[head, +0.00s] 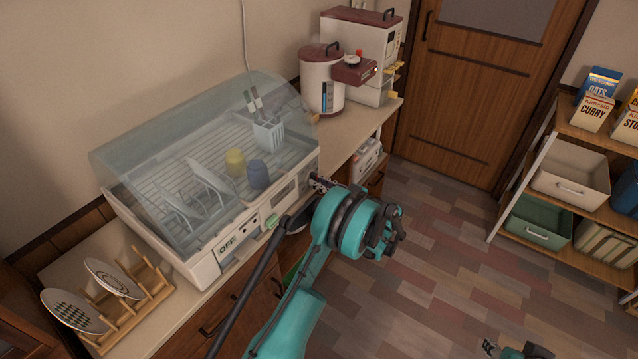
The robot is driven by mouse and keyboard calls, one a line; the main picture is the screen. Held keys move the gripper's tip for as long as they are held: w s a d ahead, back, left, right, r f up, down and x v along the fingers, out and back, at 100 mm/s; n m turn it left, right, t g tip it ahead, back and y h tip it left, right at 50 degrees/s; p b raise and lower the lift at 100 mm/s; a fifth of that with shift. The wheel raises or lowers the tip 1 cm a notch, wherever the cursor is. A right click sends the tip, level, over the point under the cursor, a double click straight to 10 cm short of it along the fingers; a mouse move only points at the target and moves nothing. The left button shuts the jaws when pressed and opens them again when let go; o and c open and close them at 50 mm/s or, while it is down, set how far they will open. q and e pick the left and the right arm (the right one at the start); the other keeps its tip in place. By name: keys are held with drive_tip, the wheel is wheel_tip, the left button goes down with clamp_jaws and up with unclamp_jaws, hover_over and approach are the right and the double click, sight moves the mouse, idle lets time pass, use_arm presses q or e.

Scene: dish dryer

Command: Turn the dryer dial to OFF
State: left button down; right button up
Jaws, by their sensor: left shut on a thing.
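The dish dryer (215,262) is a white box with a clear domed lid (150,150), shut, standing on the counter.
A wooden plate rack (145,290) stands at the left. A white kettle (318,82) stands behind right. Shelves (566,125) stand far right; the floor between is clear.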

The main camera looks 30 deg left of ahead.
use_arm(q)
drive_tip(key=c, duration=1.6)
unclamp_jaws()
drive_tip(key=shift+o, duration=0.2)
drive_tip(key=s+d, duration=0.1)
drive_tip(key=d, duration=1.1)
